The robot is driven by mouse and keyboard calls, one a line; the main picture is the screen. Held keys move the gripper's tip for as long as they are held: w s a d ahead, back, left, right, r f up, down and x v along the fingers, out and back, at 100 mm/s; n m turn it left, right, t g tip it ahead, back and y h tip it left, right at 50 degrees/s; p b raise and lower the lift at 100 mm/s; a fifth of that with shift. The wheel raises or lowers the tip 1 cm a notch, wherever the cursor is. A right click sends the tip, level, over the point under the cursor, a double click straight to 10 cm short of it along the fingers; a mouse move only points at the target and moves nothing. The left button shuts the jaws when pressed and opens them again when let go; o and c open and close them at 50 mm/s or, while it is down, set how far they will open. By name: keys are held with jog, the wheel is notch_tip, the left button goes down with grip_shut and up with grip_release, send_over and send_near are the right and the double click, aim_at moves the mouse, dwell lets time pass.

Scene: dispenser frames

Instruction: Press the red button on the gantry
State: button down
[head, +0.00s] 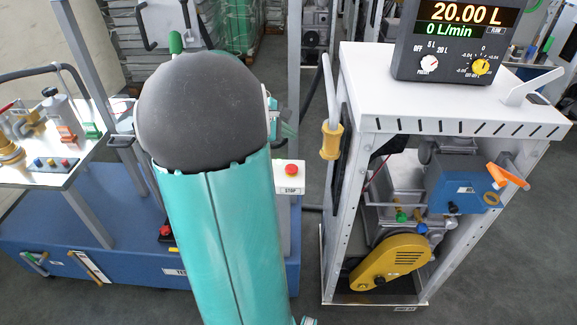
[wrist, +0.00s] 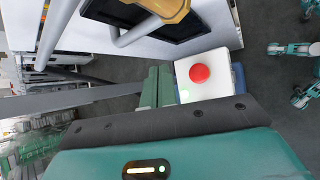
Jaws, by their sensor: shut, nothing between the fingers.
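The red button (head: 291,170) is a round cap on a white box marked STOP (head: 290,188), just right of my teal arm in the head view. The box is on a grey post at the right end of the gantry's blue base (head: 285,255). In the wrist view the red button (wrist: 199,73) shows on the white plate (wrist: 205,91), right of my gripper (wrist: 158,72). The green fingers are together and empty, beside the plate's left edge. I cannot tell whether they touch it. In the head view my arm hides most of my gripper.
A white dispenser frame (head: 455,110) with a display (head: 455,35) stands to the right. A yellow-tipped nozzle (head: 331,140) hangs on its left side. A white table (head: 50,145) with fittings is at left. Another red button (head: 165,231) is low on the blue base.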

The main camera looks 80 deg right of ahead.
aim_at(288, 168)
jog(key=shift+f, duration=4.45)
jog(key=shift+f, duration=0.4)
jog(key=shift+f, duration=0.45)
jog(key=shift+r, duration=0.9)
jog(key=shift+r, duration=0.1)
jog(key=shift+r, duration=2.4)
